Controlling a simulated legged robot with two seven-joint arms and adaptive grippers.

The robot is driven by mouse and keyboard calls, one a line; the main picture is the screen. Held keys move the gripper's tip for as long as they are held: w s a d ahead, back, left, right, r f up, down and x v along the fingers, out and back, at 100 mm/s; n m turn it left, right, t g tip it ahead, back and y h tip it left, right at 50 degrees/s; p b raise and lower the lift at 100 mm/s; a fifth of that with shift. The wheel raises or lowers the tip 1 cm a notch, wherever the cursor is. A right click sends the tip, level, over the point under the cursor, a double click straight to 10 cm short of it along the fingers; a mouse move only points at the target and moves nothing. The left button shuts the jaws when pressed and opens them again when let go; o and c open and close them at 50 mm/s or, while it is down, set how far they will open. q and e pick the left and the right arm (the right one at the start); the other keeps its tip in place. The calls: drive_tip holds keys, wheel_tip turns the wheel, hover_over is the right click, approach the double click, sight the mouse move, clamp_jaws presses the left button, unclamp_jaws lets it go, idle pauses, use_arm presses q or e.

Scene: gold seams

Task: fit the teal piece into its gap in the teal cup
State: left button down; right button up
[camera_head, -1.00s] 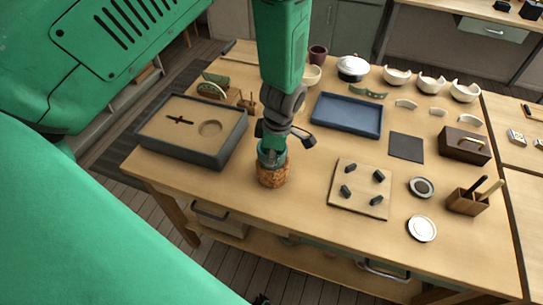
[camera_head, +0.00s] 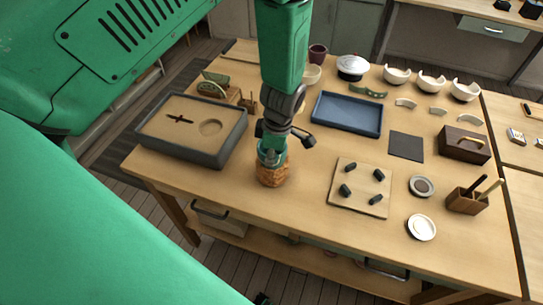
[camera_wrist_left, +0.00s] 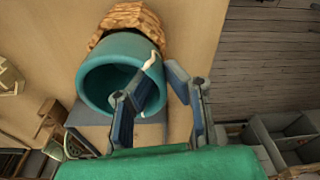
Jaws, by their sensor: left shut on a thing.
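The teal cup (camera_wrist_left: 100,68) sits upright in a brown, cork-like holder (camera_head: 271,175) near the table's front edge. In the head view, most of the cup (camera_head: 264,150) is hidden behind my left gripper (camera_head: 273,157). In the wrist view, my left gripper (camera_wrist_left: 158,105) is at the cup's rim, one finger over the mouth and the other outside the wall. It is shut on the teal piece (camera_wrist_left: 152,88), which shows a pale edge between the fingers. The piece is at the rim; I cannot tell whether it is seated in the gap. My right gripper is not in view.
A grey foam-lined tray (camera_head: 205,160) stands left of the cup. A blue tray (camera_head: 347,129) lies behind it to the right. A board with dark pegs (camera_head: 345,208) lies to the right. Several pale broken bowls (camera_head: 431,83) stand at the back. Bare table surrounds the holder.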

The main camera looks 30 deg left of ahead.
use_arm(q)
drive_tip(key=shift+f, duration=0.1)
idle(0.5)
drive_tip(key=c, duration=1.1)
unclamp_jaws()
drive_tip(key=shift+o, duration=0.2)
drive_tip(key=shift+r+p, duration=1.65)
drive_tip(key=shift+r, duration=1.35)
